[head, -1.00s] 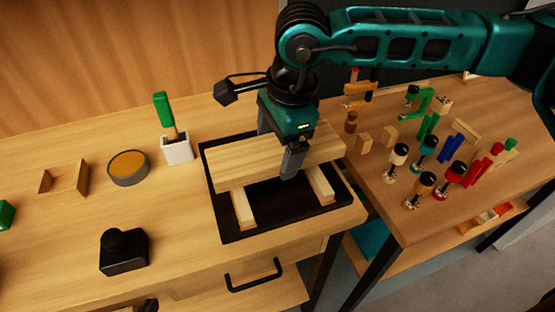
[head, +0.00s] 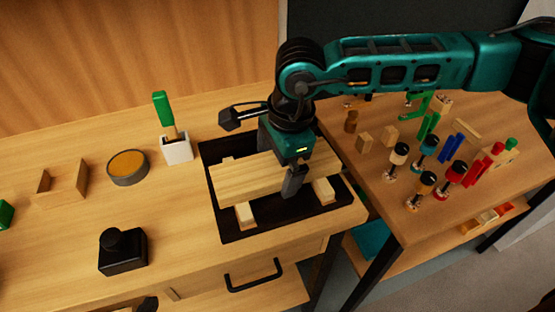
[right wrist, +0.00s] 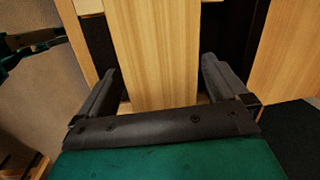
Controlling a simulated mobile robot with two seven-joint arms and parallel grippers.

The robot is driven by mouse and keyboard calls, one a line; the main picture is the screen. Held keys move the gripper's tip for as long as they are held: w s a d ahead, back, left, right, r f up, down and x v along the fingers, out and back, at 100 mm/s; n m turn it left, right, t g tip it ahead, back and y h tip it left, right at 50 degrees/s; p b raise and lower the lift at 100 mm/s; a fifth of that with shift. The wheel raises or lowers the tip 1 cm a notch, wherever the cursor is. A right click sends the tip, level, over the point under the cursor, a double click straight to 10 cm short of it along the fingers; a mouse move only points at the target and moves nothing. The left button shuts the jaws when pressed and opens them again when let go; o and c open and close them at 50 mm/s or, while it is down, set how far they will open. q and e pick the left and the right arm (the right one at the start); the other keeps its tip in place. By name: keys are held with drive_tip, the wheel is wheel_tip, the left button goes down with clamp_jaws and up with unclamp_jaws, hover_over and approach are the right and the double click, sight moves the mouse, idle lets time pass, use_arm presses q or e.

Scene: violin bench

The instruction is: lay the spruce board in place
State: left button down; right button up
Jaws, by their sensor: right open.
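The spruce board (head: 240,180), pale with straight grain, lies across two light wooden strips (head: 245,215) (head: 323,191) on a black mat (head: 275,218). My right gripper (head: 284,170) is over the board, pointing down. In the right wrist view, the board (right wrist: 155,55) runs between its two open fingers (right wrist: 165,90), with a gap seen by the right finger. In the head view, the near finger stands at the board's front edge. The gripper body hides part of the board and the far finger.
A white holder (head: 177,150) with a green-handled tool, a round tin (head: 128,167), a wooden cradle (head: 62,182) and a black bottle-like object (head: 123,250) stand left of the mat. Several clamps and small blocks crowd the right bench (head: 375,190).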

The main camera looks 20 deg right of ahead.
drive_tip(key=shift+r, duration=0.1)
drive_tip(key=shift+r, duration=0.25)
wheel_tip(320, 180, up, 11)
drive_tip(key=s+d, duration=0.1)
drive_tip(key=shift+s+d+r+p, duration=0.2)
drive_tip(key=shift+s+p, duration=0.05)
drive_tip(key=shift+p, duration=0.05)
